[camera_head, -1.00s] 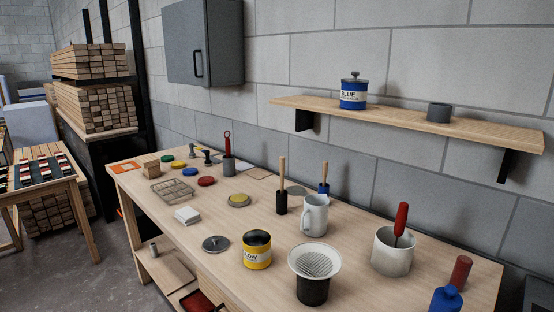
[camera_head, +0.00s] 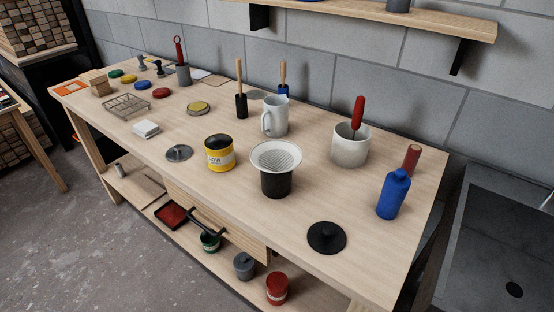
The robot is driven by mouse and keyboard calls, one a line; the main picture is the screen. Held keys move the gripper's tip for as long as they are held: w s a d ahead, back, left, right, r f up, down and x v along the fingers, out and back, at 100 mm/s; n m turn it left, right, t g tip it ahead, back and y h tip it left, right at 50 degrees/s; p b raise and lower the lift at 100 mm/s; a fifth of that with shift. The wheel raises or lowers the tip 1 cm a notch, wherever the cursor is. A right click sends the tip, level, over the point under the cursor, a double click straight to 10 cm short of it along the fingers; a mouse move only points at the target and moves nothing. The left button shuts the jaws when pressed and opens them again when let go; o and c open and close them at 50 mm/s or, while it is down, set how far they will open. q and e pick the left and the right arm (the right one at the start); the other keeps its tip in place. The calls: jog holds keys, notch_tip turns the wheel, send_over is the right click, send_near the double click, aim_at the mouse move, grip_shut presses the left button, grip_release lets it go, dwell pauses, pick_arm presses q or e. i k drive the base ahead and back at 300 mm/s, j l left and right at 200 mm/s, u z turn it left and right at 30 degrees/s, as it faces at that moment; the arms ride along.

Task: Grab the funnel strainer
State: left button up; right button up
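The funnel strainer (camera_head: 276,156) is a white cone with a ribbed or perforated inside. It sits upright on top of a black cylindrical cup (camera_head: 276,184) near the front middle of the workbench. The strainer's rim is fully visible; its lower part is hidden inside the cup. Neither of my grippers is in view.
On the wooden workbench (camera_head: 330,205), a yellow paint tin (camera_head: 219,153) stands just left of the strainer. A white mug (camera_head: 275,117) is behind it, and a white pot (camera_head: 350,147) with a red-handled tool is right. A blue bottle (camera_head: 393,195) and black lid (camera_head: 326,237) are further right.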

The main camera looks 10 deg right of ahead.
aim_at(275, 157)
jog(key=i+j+z, duration=0.2)
jog(key=i+j, duration=0.15)
jog(key=j, duration=0.25)
jog(key=i+j+z, duration=0.1)
jog(key=j, duration=0.25)
jog(key=i+j, duration=0.2)
jog(key=j, duration=0.15)
jog(key=i+j+z, duration=0.15)
jog(key=j, duration=0.2)
